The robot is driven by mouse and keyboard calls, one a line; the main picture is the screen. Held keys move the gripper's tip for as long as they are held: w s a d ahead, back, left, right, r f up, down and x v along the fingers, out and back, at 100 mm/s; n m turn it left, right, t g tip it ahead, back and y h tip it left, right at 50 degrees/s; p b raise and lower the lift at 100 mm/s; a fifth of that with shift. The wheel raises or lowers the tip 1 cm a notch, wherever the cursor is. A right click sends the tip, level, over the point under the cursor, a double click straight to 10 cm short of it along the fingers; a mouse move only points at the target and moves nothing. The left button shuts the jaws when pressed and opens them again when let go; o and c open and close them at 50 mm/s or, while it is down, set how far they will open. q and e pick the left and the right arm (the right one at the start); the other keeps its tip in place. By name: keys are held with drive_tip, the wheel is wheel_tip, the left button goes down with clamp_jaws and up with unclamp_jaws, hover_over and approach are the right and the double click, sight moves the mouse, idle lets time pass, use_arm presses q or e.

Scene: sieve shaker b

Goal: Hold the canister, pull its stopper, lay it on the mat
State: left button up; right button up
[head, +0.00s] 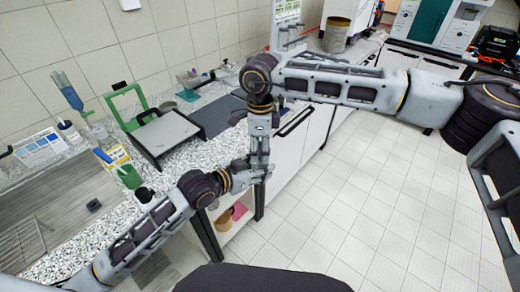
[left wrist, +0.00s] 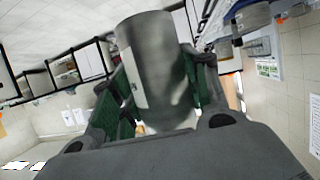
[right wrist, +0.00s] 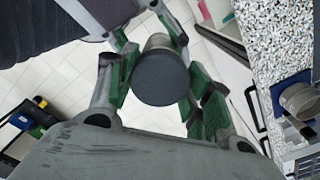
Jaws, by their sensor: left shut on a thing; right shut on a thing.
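My left gripper (left wrist: 165,95) is shut on the grey cylindrical canister (left wrist: 155,60), its green pads on either side in the left wrist view. A pale strip runs down the canister's side. My right gripper (right wrist: 158,85) is shut on a dark round piece (right wrist: 160,80), which looks like the stopper, with a lighter grey side behind it. In the head view my left gripper (head: 245,178) and my right gripper (head: 261,165) meet in front of the counter edge, the right one pointing down. They hide the canister there, and whether the stopper is seated cannot be told. The dark mat (head: 217,117) lies on the counter.
Open tiled floor (head: 350,200) lies right of the grippers.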

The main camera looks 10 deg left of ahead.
sight(260, 148)
drive_tip(key=shift+r, duration=0.5)
idle(0.3)
drive_tip(key=shift+r, duration=1.95)
